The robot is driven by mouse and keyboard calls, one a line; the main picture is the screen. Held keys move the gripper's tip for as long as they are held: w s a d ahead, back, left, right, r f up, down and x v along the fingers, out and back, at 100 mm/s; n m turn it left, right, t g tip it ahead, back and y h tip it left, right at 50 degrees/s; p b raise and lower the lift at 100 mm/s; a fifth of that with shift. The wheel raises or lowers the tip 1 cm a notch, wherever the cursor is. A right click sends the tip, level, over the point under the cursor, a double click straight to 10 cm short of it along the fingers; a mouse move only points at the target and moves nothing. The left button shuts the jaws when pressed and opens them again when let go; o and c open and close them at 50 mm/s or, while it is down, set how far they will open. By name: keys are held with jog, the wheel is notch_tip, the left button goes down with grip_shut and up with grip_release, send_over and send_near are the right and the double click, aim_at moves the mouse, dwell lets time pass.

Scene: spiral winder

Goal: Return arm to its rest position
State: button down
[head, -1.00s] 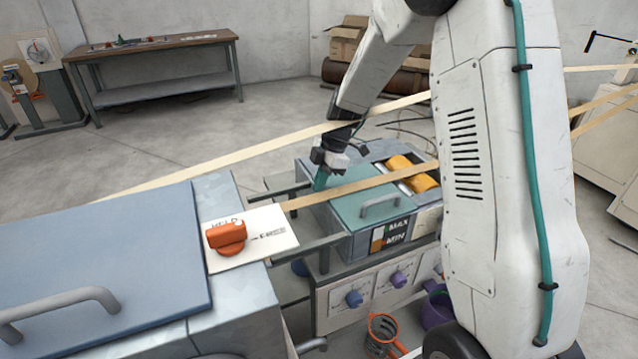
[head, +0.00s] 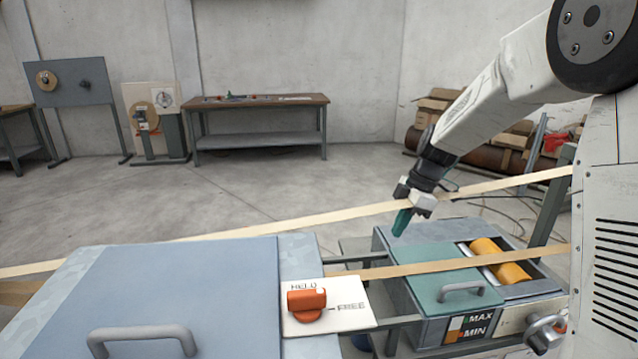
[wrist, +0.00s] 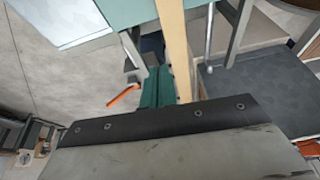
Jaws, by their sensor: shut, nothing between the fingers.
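My gripper (head: 401,222) hangs from my raised white arm at the right of the head view. Its green fingers are together with nothing between them. In the picture the fingertips are just above and left of the green lid (head: 450,268) of the machine. In the wrist view the green fingers (wrist: 155,88) show close beside a pale strip (wrist: 174,40). Whether they touch the strip cannot be told.
Pale strips (head: 300,220) run across the work area near my gripper. A blue-grey cover (head: 190,290) with a handle and an orange knob (head: 306,299) are in front. A workbench (head: 258,104) stands behind, past open floor.

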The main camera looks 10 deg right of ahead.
jog(key=s+r+m+h, duration=0.1)
jog(key=s+r+m, duration=0.2)
jog(key=s, duration=0.8)
jog(key=s+a+r+m+t+h, duration=0.1)
jog(key=s+r+m, duration=0.2)
jog(key=s+m, duration=0.5)
jog(key=s+r+m+h, duration=0.1)
jog(key=s+r+m, duration=0.2)
jog(key=s, duration=1.3)
jog(key=m, duration=0.3)
jog(key=shift+a+r+h, duration=0.2)
jog(key=shift+a+h, duration=0.15)
jog(key=shift+h, duration=0.05)
